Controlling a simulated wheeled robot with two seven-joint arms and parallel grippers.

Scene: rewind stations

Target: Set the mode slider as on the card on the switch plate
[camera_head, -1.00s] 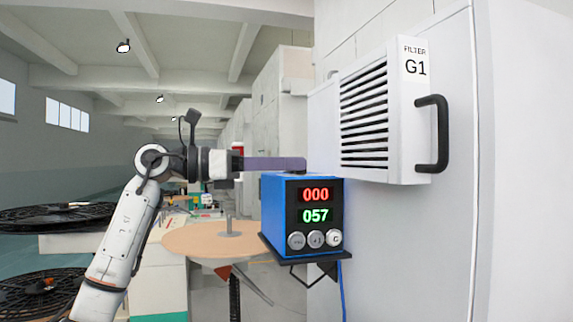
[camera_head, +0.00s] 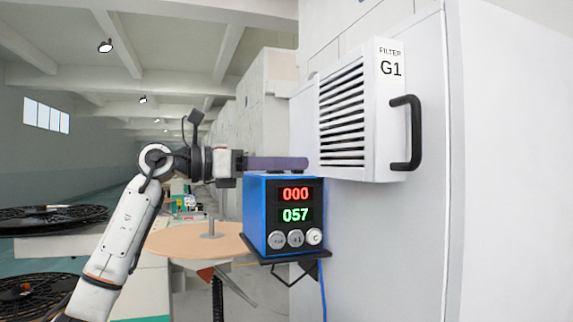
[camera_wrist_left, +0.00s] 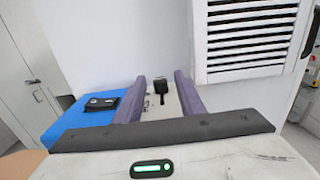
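My left gripper (camera_head: 300,163) reaches past the top of a blue counter box, its purple fingers seen side-on in the head view. In the left wrist view its two purple fingers (camera_wrist_left: 163,98) stand apart, with no object clearly held. Between them shows a pale plate (camera_wrist_left: 174,103) with a black knob or lever (camera_wrist_left: 160,88), perhaps the switch plate and its slider. I cannot tell whether a finger touches it. No setting can be read, and I cannot make out a card. My right gripper is not in view.
The blue box (camera_head: 255,215) shows 000 in red and 057 in green above three round buttons. A filter unit (camera_head: 385,130) marked G1 has a protruding black handle (camera_head: 415,132). A round tan table (camera_head: 180,242) and black reels (camera_head: 45,217) stand to the left.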

